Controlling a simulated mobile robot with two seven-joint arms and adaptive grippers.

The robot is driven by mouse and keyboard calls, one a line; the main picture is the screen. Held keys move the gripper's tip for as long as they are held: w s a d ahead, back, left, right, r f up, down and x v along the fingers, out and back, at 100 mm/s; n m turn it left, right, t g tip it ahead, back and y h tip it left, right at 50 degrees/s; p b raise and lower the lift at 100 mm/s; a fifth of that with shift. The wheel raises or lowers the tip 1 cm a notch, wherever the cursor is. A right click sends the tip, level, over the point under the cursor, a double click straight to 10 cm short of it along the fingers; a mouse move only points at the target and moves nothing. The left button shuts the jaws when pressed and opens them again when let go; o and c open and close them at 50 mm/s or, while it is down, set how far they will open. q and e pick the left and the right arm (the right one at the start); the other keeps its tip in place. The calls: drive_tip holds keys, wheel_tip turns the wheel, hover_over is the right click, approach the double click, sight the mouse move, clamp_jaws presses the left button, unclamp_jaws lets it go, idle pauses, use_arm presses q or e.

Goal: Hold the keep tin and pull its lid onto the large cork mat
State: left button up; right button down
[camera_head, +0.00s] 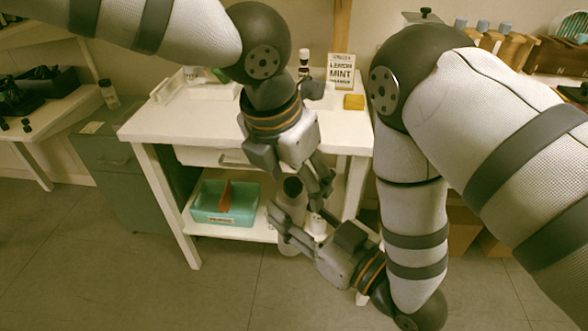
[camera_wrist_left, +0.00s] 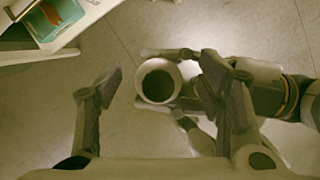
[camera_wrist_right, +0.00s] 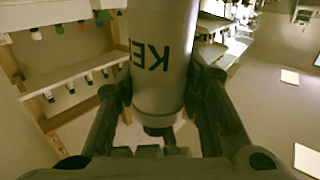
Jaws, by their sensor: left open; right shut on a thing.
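The keep tin (camera_head: 291,212) is a pale upright cylinder in front of the table. Its "KE" lettering shows upside down in the right wrist view (camera_wrist_right: 170,25). My right gripper (camera_head: 283,225) is shut on its sides. A dark round part, perhaps a lid knob, tops it in the left wrist view (camera_wrist_left: 158,86); I cannot tell whether the lid is fully seated. My left gripper (camera_head: 322,193) is open, fingers apart, above and close to the tin. A small yellow-tan square (camera_head: 354,102) lies on the table; I cannot tell whether it is a cork mat.
The white table (camera_head: 225,128) stands behind my grippers. A teal bin (camera_head: 226,203) sits on its lower shelf. A grey cabinet (camera_head: 118,165) stands left. The table's front-middle top looks clear.

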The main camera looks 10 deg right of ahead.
sight(296, 180)
use_arm(q)
drive_tip(key=shift+c, duration=0.6)
drive_tip(key=shift+w, duration=0.1)
clamp_jaws()
drive_tip(key=shift+a+r, duration=0.1)
drive_tip(key=shift+r, duration=0.1)
drive_tip(key=shift+w+r, duration=0.1)
drive_tip(key=shift+r, duration=0.1)
drive_tip(key=shift+r, duration=0.15)
drive_tip(key=shift+r, duration=0.95)
